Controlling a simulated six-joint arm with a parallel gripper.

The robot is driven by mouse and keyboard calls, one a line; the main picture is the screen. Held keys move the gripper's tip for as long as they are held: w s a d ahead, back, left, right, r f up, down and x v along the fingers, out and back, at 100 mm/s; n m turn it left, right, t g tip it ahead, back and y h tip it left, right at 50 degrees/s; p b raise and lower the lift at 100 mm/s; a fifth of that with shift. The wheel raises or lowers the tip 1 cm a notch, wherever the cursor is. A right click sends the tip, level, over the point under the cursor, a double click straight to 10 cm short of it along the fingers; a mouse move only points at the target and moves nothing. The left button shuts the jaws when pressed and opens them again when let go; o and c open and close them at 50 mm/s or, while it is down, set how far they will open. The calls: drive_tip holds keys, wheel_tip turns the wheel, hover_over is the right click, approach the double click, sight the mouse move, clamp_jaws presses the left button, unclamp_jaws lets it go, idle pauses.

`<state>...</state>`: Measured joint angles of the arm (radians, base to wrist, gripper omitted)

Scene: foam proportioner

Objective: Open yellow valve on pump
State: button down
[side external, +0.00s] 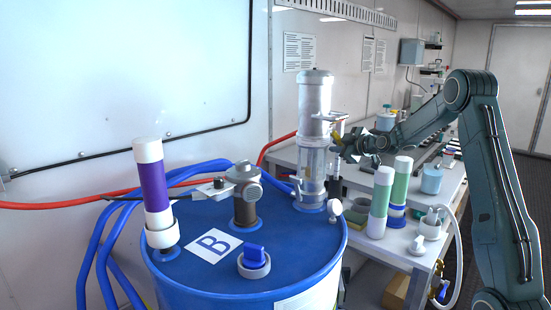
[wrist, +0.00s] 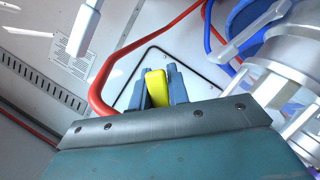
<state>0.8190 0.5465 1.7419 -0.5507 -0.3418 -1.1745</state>
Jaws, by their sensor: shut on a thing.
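The pump (side external: 313,140) is a tall silver cylinder standing upright on the blue drum (side external: 200,262). The yellow valve (side external: 337,132) shows as a small yellow piece at the pump's right side. In the wrist view the yellow valve handle (wrist: 156,88) sits between my two grey-blue fingers. My gripper (wrist: 158,86) is shut on the yellow handle. In the side view my gripper (side external: 345,142) reaches in from the right to the pump. The pump's silver body (wrist: 285,75) is at the right of the wrist view. The valve's body is mostly hidden.
A red hose (side external: 275,146) runs behind the pump, and blue hoses (side external: 95,245) loop at the drum's left. A purple-and-white cylinder (side external: 153,185) and a blue-handled cap (side external: 254,258) stand on the drum. Green-and-white tubes (side external: 381,195) stand on the bench at right.

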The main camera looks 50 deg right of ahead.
drive_tip(key=c, duration=1.6)
unclamp_jaws()
drive_tip(key=v, duration=1.4)
drive_tip(key=shift+o, duration=1.3)
drive_tip(key=shift+a+r, duration=0.1)
drive_tip(key=shift+a, duration=0.05)
